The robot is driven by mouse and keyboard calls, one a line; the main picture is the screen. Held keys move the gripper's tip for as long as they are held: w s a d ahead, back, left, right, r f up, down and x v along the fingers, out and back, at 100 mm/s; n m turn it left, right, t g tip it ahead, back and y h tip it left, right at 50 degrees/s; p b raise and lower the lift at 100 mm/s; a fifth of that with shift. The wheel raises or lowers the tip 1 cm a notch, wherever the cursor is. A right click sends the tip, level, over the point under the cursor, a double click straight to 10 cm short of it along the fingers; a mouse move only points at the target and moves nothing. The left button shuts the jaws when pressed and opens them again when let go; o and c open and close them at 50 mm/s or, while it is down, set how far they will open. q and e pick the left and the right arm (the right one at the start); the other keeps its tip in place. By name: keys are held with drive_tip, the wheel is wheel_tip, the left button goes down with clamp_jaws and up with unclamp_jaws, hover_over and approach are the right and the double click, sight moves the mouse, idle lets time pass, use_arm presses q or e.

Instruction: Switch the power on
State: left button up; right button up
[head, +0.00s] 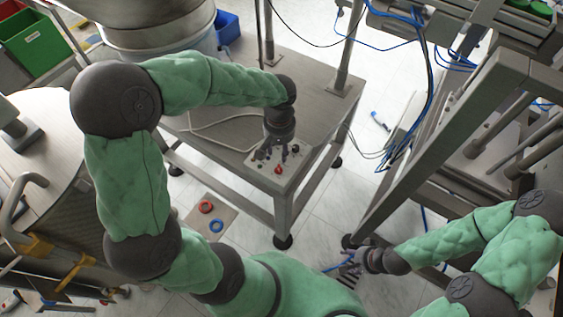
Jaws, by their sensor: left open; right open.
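A light control panel (293,171) sits on the near corner of the grey metal table. It carries a red button or knob (278,170) and several small dark knobs. My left gripper (272,155) points down at the panel from above, open, with its fingers at or just over the panel's left part. The fingers hide some of the controls, and I cannot tell whether they touch one. Which control is the power switch I cannot tell. My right gripper (348,265) is open and low at the lower right, away from the panel.
The metal table (318,75) bears a large round feeder bowl (150,30) at the back left. A metal frame (440,150) with blue cables stands on the right. Red (206,206) and blue (216,226) rings lie on the floor board. A green bin (35,40) is at far left.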

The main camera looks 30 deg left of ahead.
sight(280, 168)
use_arm(q)
wheel_tip(280, 168, down, 10)
drive_tip(key=b, duration=0.3)
drive_tip(key=shift+r, duration=0.1)
drive_tip(key=shift+c, duration=0.3)
clamp_jaws()
